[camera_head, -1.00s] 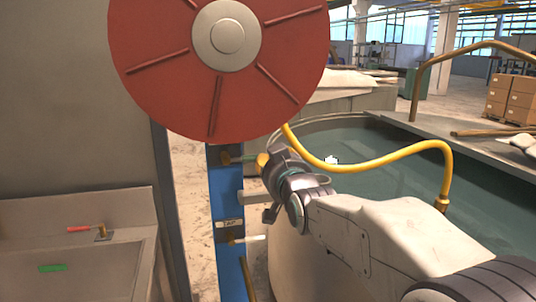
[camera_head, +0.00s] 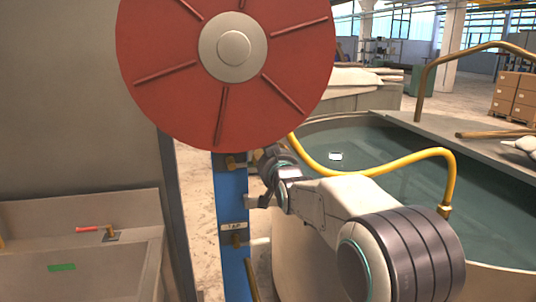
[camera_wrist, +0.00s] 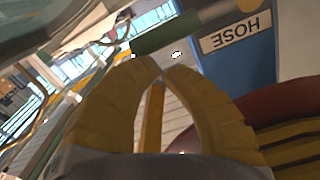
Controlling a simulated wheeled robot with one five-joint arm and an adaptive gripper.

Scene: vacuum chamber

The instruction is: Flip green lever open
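The green lever (camera_wrist: 168,34) shows in the wrist view as a green handle lying slantwise, beside a blue post with a HOSE label (camera_wrist: 237,33). My gripper (camera_wrist: 162,70) has yellow curved fingers whose tips come nearly together just below the lever's lower end in the picture. Nothing shows held between them, and I cannot tell whether they touch the lever. In the head view, a brass valve fitting (camera_head: 232,163) sits high on the blue post (camera_head: 231,196), below the red wheel. There my wrist hides the fingers, and no green handle is clear.
The large red wheel (camera_head: 180,78) hangs above the post. A TAP label (camera_head: 234,226) and another valve (camera_head: 237,241) are lower down. A yellow hose (camera_head: 385,163) arches over a water tank (camera_head: 480,215) at right. A sink (camera_head: 25,248) with a red lever (camera_head: 87,229) stands at left.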

